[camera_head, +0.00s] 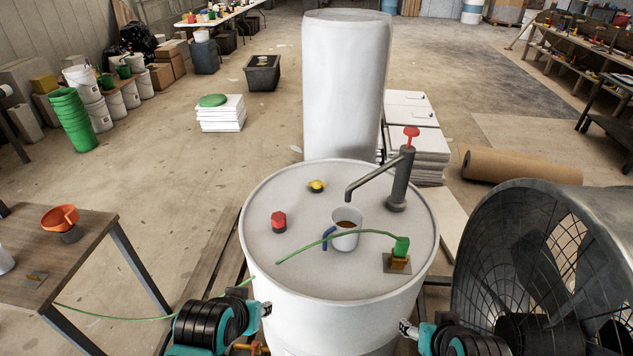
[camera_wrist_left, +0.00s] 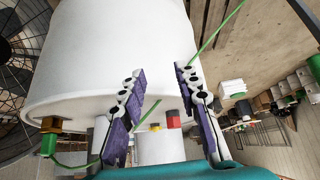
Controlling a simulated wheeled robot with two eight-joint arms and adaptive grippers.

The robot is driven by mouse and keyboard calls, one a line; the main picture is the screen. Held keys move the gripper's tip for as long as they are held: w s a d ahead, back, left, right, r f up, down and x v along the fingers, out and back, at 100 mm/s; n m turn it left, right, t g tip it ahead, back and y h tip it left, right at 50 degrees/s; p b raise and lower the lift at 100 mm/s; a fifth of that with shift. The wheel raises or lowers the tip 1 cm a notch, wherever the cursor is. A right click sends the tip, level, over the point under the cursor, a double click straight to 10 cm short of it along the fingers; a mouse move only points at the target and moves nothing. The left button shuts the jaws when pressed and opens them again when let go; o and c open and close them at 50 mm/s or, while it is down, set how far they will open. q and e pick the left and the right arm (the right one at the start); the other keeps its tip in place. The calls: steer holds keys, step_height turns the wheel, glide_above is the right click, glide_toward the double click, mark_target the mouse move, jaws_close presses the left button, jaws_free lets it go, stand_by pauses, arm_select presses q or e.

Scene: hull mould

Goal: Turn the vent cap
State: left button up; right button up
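A white drum (camera_head: 262,232) stands in front of me. On its lid are a red cap (camera_head: 279,221) at the left and a small yellow cap (camera_head: 317,186) behind it; I cannot tell which is the vent cap. In the left wrist view, the red cap (camera_wrist_left: 173,119) and yellow cap (camera_wrist_left: 154,127) appear between the fingers, beyond them. My left gripper (camera_wrist_left: 160,72) is open and empty; in the head view it (camera_head: 266,309) is low at the drum's left side, apart from both caps. My right gripper (camera_head: 407,328) is low at the drum's right side; its fingers barely show.
The lid also holds a white mug (camera_head: 346,238), a grey pump (camera_head: 400,180) with a red handle, and a green fitting (camera_head: 401,246) with a green hose (camera_head: 330,243) arching left. A large fan (camera_head: 550,265) stands right, a wooden table (camera_head: 85,245) left. A tall white cylinder (camera_head: 345,90) stands behind.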

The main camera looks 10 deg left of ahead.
arm_select(q)
steer(key=shift+o, duration=0.4)
steer(key=w+d+r+n+p, duration=0.1)
steer(key=w+r+n+p, duration=0.2)
steer(key=w+r, duration=0.5)
steer(key=shift+r+n+g+p, duration=0.3)
steer(key=shift+r+n+g, duration=0.15)
steer(key=shift+n, duration=0.25)
steer(key=w+d+r+n+g+h+p, duration=0.1)
steer(key=w+r+n+p, duration=0.2)
steer(key=w, duration=0.4)
steer(key=w+d+r+n+g+h+p, duration=0.1)
steer(key=w+r+n+p, duration=0.2)
steer(key=w, duration=0.4)
steer(key=n+g+h+p, duration=0.2)
steer(key=n+p, duration=0.5)
steer(key=n, duration=0.6)
glide_toward(314, 183)
steer(key=d, duration=0.1)
steer(key=b+x, duration=0.1)
steer(key=x, duration=0.7)
steer(key=shift+w+a, duration=0.15)
steer(key=shift+a, duration=0.05)
jaws_close()
